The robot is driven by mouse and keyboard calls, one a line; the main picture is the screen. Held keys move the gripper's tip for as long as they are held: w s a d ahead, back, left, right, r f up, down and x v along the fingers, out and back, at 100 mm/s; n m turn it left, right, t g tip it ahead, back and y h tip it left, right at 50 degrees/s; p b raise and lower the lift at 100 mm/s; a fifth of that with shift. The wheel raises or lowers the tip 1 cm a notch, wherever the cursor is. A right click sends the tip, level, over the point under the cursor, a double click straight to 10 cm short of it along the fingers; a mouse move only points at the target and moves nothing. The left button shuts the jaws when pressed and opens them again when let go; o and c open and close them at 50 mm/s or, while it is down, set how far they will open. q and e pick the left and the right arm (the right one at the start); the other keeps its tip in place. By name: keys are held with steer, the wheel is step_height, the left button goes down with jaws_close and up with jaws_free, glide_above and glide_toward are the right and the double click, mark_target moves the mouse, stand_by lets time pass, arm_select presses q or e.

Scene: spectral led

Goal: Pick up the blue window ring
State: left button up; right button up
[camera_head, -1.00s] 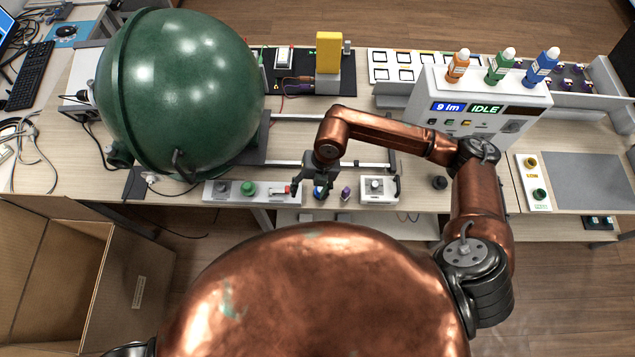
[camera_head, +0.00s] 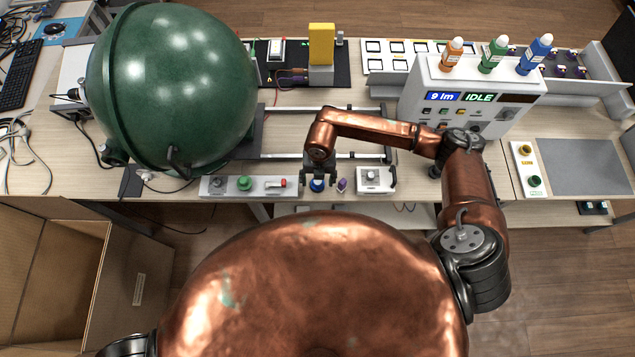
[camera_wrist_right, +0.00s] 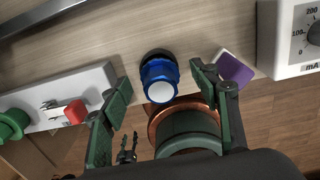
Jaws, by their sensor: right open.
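The blue window ring (camera_head: 317,186) sits near the front edge of the bench, between the strip with the green button and a small white meter box. In the right wrist view the blue ring (camera_wrist_right: 160,78) is a ribbed blue piece with a pale round face. My right gripper (camera_head: 319,179) is open and points down at the ring. In the wrist view one finger shows on each side of the ring, with gaps between, and nothing is held. My left gripper does not show in the head view.
A purple piece (camera_head: 342,185) lies close right of the ring, near the right finger. The meter box (camera_head: 374,180) is farther right. The button strip (camera_head: 262,186) is on the left. A large green sphere (camera_head: 172,88) and metal rails (camera_head: 290,107) stand behind.

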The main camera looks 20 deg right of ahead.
steer(key=shift+c, duration=0.7)
steer(key=c, duration=1.1)
steer(key=shift+r, duration=0.1)
steer(key=shift+w+r, duration=0.1)
steer(key=shift+r, duration=0.3)
step_height(320, 180, up, 2)
steer(key=shift+r, duration=0.2)
steer(key=s+a+r, duration=0.7)
steer(key=s+r, duration=0.2)
steer(key=s, duration=0.2)
steer(key=shift+s+a+r, duration=0.35)
steer(key=shift+s+a, duration=0.05)
